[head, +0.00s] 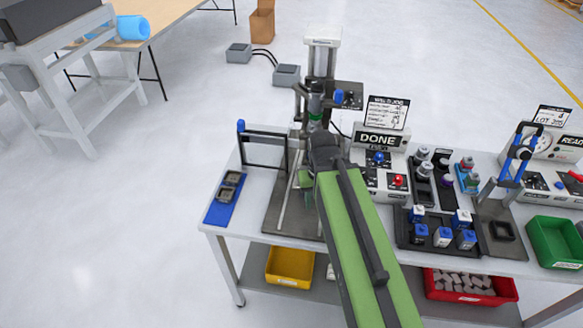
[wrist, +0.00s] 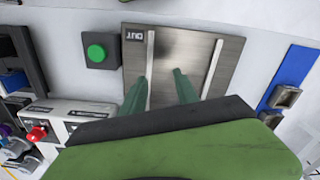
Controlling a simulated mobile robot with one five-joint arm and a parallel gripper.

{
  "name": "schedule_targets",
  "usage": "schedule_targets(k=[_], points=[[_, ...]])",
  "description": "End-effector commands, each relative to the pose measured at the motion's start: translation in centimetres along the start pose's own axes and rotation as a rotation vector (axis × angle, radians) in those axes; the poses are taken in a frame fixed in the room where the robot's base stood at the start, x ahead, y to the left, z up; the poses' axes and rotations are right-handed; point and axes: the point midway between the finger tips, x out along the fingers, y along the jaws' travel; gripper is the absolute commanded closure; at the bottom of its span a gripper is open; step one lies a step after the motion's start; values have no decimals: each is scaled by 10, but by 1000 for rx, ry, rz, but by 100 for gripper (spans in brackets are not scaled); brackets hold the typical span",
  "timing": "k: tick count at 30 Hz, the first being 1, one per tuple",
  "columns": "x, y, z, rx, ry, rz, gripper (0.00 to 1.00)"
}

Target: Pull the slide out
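A brushed metal base plate (head: 270,212) with two light rails lies under the press on the bench. In the wrist view the plate (wrist: 188,48) carries an "OUT" label at its far end, and the bare metal shows between the rails. I cannot make out the slide; my gripper and arm cover the part where the rails run in under the press. My gripper (wrist: 160,85) is over the plate, its two green fingers apart with nothing visible between them. In the head view my arm hides most of the gripper and the plate's right side.
A green button box (wrist: 96,52) stands beside the plate. A blue mat (head: 222,205) with two dark square parts lies left. The press column (head: 322,60) rises behind. A "DONE" panel (head: 382,140) and a dark tray of blue-topped parts (head: 408,237) stand right.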

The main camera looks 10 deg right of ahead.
Motion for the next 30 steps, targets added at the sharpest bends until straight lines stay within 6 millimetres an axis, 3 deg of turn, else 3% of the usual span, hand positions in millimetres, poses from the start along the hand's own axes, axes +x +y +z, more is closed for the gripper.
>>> schedule_targets(k=[8, 10, 13, 17, 21, 24, 30], points=[[0, 0, 0, 1, 0, 0, 64], [-4, 1, -3, 5, 0, 0, 54], [-33, 1, -31, 51, 0, 0, 41], [-85, -3, -89, 173, 0, 0, 24], [-118, -3, -134, 276, 0, 0, 24], [-123, -3, -146, 314, 0, 0, 24], [-115, -4, -145, 321, 0, 0, 24]])
